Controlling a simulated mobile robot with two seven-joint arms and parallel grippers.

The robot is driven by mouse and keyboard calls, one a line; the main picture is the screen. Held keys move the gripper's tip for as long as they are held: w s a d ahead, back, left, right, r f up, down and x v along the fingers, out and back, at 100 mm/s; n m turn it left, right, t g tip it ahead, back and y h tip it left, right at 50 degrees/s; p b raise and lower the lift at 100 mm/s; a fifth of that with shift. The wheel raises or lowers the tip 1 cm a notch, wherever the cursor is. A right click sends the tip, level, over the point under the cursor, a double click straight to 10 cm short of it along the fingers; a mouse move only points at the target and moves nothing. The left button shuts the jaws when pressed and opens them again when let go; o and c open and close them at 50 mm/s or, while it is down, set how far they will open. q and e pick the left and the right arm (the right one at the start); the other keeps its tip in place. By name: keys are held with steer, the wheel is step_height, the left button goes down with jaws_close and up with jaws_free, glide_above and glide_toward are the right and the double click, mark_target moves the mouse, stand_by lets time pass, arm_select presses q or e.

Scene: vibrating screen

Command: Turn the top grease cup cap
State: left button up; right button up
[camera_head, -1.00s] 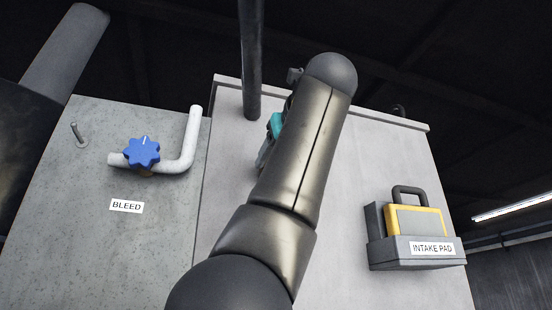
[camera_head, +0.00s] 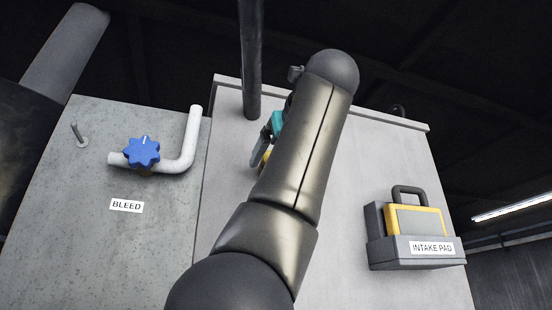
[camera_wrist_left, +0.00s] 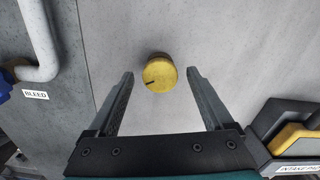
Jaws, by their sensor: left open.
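The yellow grease cup cap (camera_wrist_left: 160,74) is round with a dark mark on its face and sits on the light grey panel. In the left wrist view it lies between and just beyond the tips of my open left gripper (camera_wrist_left: 158,76), with a gap on both sides. In the head view only a sliver of the yellow cap (camera_head: 265,158) shows, because my arm covers the rest. The teal and grey left gripper (camera_head: 261,147) shows there beside my forearm, partly hidden. My right gripper is not in view.
A blue star-shaped knob (camera_head: 142,151) on a white pipe (camera_head: 190,140) is to the left, above a BLEED label (camera_head: 127,206). A grey holder (camera_head: 410,255) with a yellow-framed pad (camera_head: 415,220) is on the right. A dark vertical post (camera_head: 251,60) rises behind the panel.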

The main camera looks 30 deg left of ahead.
arm_select(q)
steer(key=b+v, duration=0.2)
steer(key=v, duration=1.2)
steer(key=shift+s+d, duration=0.3)
steer(key=w+a+n+p, duration=0.4)
steer(key=w+a+n, duration=0.1)
steer(key=n, duration=1.3)
steer(key=w+a+n+p, duration=0.5)
steer(key=a+n, duration=0.1)
steer(key=n, duration=1.1)
steer(key=shift+a+n+p, duration=0.3)
steer(key=shift+n, duration=0.1)
steer(key=shift+f, duration=0.1)
